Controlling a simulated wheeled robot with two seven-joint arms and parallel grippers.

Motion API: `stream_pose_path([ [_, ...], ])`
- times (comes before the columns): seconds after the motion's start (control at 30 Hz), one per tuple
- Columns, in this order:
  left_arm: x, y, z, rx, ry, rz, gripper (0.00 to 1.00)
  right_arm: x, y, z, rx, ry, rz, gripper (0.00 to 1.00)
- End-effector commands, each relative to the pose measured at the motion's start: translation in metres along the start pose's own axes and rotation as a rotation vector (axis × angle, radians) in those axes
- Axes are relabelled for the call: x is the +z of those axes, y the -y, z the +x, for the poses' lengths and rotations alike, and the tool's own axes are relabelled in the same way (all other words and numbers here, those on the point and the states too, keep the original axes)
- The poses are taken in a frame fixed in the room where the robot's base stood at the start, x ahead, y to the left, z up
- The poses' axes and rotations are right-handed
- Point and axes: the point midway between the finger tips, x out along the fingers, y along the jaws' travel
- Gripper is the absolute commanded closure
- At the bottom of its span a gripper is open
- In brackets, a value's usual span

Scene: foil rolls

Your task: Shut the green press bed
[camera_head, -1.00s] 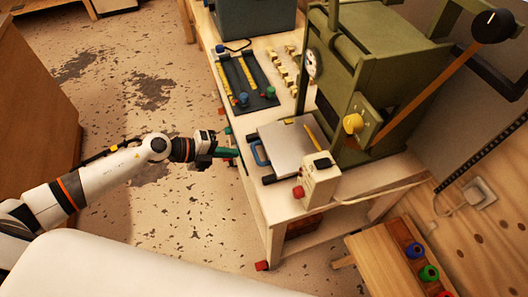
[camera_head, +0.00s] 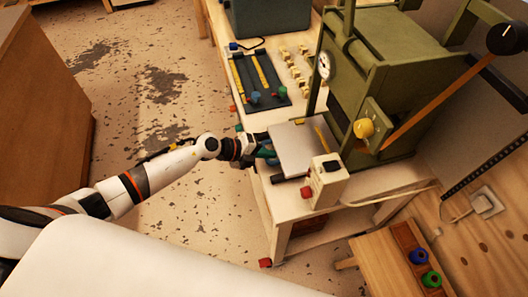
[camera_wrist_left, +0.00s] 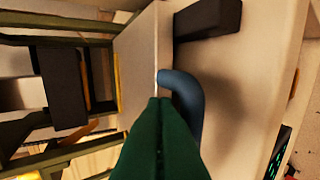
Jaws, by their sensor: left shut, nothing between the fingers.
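The green press (camera_head: 405,85) stands on the pale workbench. Its bed, a light grey plate (camera_head: 298,148), sticks out at the front toward the bench's near edge. A curved blue handle (camera_wrist_left: 187,100) sits at the plate's front edge in the wrist view; it is mostly hidden by my gripper in the head view. My left gripper (camera_head: 268,153) is shut and empty, with its green fingers at the bed's front. In the wrist view the fingertips (camera_wrist_left: 160,101) overlap the handle and plate edge; I cannot tell whether they touch. My right gripper is not in view.
A white control box (camera_head: 325,182) with a red knob stands right beside the bed. The press has a long orange lever (camera_head: 435,105) with a black knob. A dark tool board (camera_head: 258,82) and several small wooden blocks lie behind. Open floor lies left of the bench.

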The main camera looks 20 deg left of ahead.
Motion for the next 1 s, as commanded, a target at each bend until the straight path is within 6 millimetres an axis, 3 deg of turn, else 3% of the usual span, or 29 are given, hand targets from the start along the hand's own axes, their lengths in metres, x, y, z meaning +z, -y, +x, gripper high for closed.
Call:
stream_pose_path([
  [0.27, 0.0, -0.01, 0.011, 0.004, 0.0, -0.002, 1.0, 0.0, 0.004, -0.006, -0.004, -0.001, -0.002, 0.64],
  [0.6, 0.0, -0.054, 0.09, 0.004, 0.002, -0.002, 1.0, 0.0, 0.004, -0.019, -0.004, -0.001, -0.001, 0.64],
  [0.7, 0.0, -0.061, 0.104, 0.002, 0.001, -0.001, 1.0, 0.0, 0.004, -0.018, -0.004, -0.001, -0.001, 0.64],
  [1.0, 0.0, -0.065, 0.112, 0.001, 0.0, -0.001, 1.0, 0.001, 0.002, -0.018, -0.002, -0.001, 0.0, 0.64],
])
